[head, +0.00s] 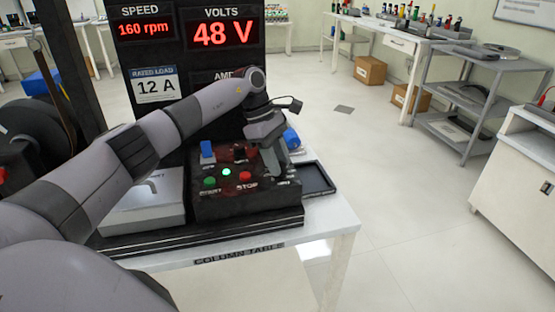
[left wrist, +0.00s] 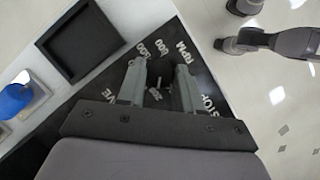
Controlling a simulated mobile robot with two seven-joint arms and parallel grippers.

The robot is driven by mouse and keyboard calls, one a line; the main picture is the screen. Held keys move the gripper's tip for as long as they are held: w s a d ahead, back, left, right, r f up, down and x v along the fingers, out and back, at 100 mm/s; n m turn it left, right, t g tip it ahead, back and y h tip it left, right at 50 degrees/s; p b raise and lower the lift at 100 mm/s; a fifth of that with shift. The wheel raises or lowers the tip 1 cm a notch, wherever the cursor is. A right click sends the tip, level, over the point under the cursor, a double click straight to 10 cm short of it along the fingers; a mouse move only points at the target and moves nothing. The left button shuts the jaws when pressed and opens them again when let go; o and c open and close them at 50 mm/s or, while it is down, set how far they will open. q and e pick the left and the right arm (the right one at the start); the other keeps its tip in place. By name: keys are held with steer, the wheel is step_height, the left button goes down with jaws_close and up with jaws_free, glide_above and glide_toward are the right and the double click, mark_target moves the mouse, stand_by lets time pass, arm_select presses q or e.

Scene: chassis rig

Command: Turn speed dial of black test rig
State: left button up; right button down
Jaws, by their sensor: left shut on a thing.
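The black test rig (head: 188,50) stands on the column table, with red displays reading 160 rpm for speed and 48 V. Its sloped control box (head: 245,205) carries buttons and switches. The speed dial (left wrist: 160,72) is a dark round knob in the left wrist view, with white numbers and "RPM" printed around it. My left gripper (left wrist: 161,88) is shut on the dial, one finger on each side. In the head view my left gripper (head: 274,158) reaches down over the right part of the control box and hides the dial.
A green button (head: 210,182), a lit green lamp (head: 226,172), a red stop button (head: 245,176) and a blue switch (head: 207,150) sit close by. A black tray (head: 318,180) lies right of the box. The floor further right is clear.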

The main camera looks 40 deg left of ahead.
arm_select(q)
steer(key=o, duration=1)
steer(key=v, duration=0.7)
steer(key=shift+r, duration=0.1)
